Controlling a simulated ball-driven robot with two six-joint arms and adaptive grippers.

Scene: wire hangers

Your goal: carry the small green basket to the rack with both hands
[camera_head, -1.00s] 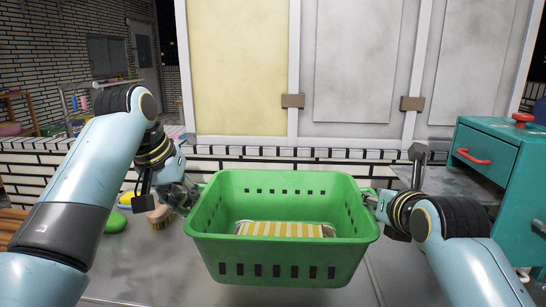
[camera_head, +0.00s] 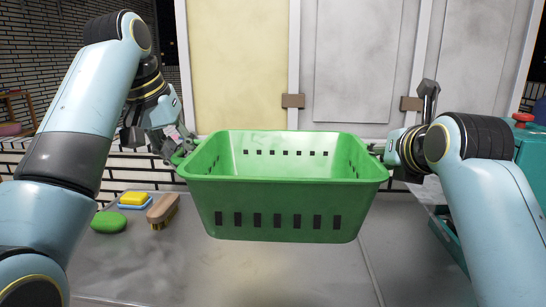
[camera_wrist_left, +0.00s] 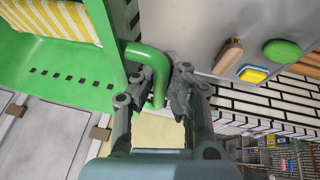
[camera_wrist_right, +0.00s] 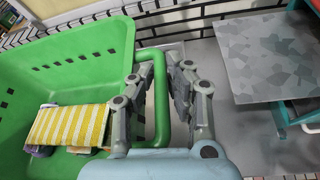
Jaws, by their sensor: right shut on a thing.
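The green basket (camera_head: 280,185) is held level above the grey worktop between my two arms in the head view. Its inside is hidden there, but both wrist views show a yellow-and-white striped cloth (camera_wrist_right: 70,127) lying in it. My left gripper (camera_head: 180,148) is shut on the basket's left handle, which runs between its fingers in the left wrist view (camera_wrist_left: 150,53). My right gripper (camera_head: 378,150) is shut on the right handle, seen between its fingers in the right wrist view (camera_wrist_right: 161,100). I cannot make out the rack for sure.
A green oval thing (camera_head: 109,222), a yellow sponge on a blue dish (camera_head: 134,199) and a wooden brush (camera_head: 162,211) lie on the worktop (camera_head: 270,275) at left. A teal cabinet (camera_head: 532,150) stands at right. The worktop below the basket is clear.

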